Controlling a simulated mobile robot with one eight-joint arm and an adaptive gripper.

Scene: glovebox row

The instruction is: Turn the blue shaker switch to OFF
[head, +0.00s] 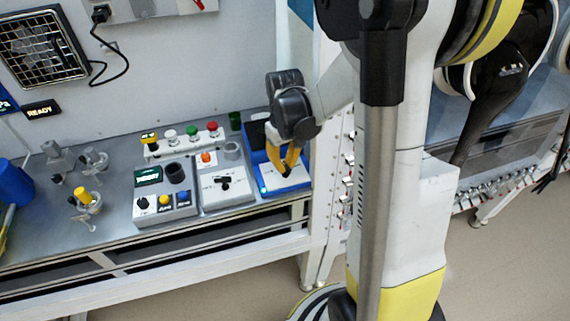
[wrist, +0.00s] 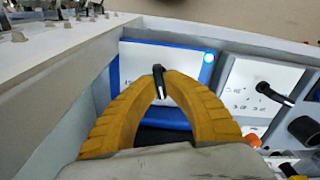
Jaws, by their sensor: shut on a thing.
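The blue shaker (head: 268,187) stands at the right end of the bench, with a white front panel and a small lit lamp; it also shows in the wrist view (wrist: 115,75). Its black switch handle (wrist: 158,78) rises from the white panel (wrist: 180,62). My gripper (wrist: 160,82), with yellow fingers, is shut on the switch handle, one finger on each side. In the head view my gripper (head: 290,165) reaches down over the shaker and hides the handle. The panel's markings are too small or covered to read.
Left of the shaker in the head view is a grey box with a black lever (head: 223,182), then a box with several knobs (head: 165,203). A white upright panel (head: 328,160) stands close on the right. Coloured buttons (head: 191,131) line the back.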

